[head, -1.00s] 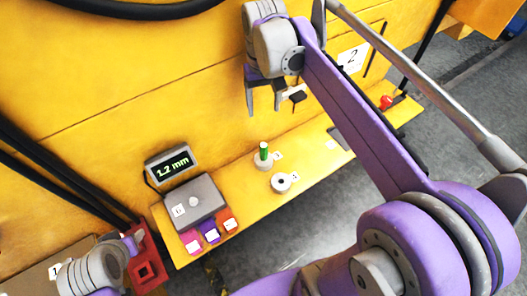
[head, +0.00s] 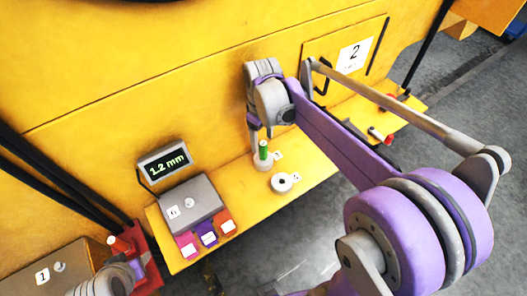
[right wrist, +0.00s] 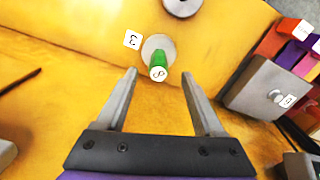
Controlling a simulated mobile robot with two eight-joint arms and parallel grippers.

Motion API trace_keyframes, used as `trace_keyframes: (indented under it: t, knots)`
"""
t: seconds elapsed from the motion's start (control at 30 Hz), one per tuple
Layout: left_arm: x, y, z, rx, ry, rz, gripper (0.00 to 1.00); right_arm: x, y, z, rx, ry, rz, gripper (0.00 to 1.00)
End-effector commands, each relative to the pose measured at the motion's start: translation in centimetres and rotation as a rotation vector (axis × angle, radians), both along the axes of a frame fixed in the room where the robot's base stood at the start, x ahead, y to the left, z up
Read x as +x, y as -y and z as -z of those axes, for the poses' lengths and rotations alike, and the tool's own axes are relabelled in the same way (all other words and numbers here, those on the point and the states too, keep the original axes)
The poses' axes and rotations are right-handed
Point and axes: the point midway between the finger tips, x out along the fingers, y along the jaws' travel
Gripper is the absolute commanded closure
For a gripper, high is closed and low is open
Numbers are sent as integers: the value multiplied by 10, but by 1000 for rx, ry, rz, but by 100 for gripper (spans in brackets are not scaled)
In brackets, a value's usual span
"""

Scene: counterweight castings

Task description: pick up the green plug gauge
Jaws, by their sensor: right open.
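The green plug gauge (head: 263,150) stands upright in a round grey holder (head: 262,163) on the yellow shelf. In the right wrist view the gauge (right wrist: 159,63) shows its numbered top, and the holder (right wrist: 151,43) is behind it. My right gripper (right wrist: 159,74) is open and empty, with one finger to each side of the gauge in that view. In the head view the right gripper (head: 261,136) is close above the gauge, partly hidden by its own wrist. I cannot tell how far its tips are from the gauge. My left arm shows at the lower left; its fingers are not clear.
A grey box (head: 190,204), a display reading 1.2 mm (head: 166,162) and coloured blocks (head: 208,234) stand to the left. A red knob (head: 380,136) is at the right. The yellow wall rises behind.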

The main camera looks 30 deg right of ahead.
Motion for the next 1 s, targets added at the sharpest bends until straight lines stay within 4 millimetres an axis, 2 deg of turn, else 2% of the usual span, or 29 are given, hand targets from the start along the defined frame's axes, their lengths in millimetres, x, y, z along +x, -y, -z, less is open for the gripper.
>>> trace_keyframes:
  t: [0.2,0.53,0.9,1.0]
  knots:
    - [0,0,0,0,0,0,50,-2,2,32,0,0,1,31]
    - [0,0,0,0,0,0,50,-2,2,38,0,0,1,32]
    - [0,0,0,0,0,0,50,-2,2,37,0,0,1,99]
    - [0,0,0,0,0,0,50,-2,2,37,0,0,1,100]
